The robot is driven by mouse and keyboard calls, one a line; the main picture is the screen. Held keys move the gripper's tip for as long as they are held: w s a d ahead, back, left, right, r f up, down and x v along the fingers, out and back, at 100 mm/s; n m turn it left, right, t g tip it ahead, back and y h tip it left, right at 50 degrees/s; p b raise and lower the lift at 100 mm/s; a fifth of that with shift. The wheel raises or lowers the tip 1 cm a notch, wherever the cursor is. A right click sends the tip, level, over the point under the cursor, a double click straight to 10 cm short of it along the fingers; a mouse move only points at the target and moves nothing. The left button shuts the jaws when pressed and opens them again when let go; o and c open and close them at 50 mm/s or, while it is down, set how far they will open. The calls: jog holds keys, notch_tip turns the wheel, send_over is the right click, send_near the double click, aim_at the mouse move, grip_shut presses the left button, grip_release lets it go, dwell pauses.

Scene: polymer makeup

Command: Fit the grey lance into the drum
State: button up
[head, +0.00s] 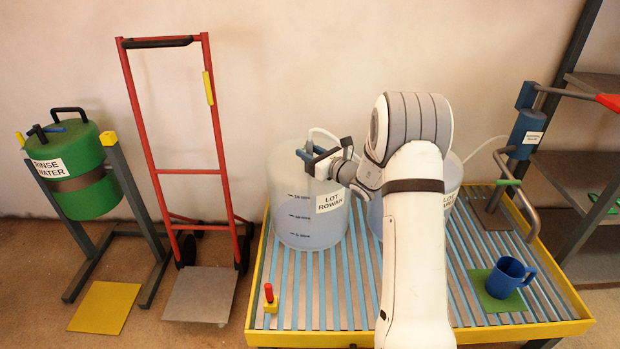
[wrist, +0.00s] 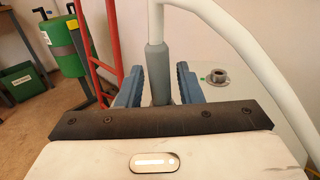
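The grey lance (wrist: 157,75) stands upright between the two blue fingers of my gripper (wrist: 160,84) in the wrist view. A narrow gap shows on its right side, and it sits close to the left finger. The fingers look apart around it, not closed on it. In the head view my gripper (head: 311,154) is over the top of the left clear drum (head: 294,207), labelled "LOT ROWAN". A second clear drum (head: 453,186) stands partly behind my arm. The lance's lower end is hidden, so I cannot tell how it sits relative to the drum.
A pale hose (wrist: 255,55) arches to the right of the lance. The drums stand on a yellow-edged slatted platform (head: 335,318) with a blue mug (head: 508,278) and a red-topped peg (head: 269,293). A red hand truck (head: 138,125) and green rinse-water barrel (head: 92,199) stand left.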

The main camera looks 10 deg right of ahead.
grip_shut()
jog(key=shift+r, duration=0.15)
dwell(0.4)
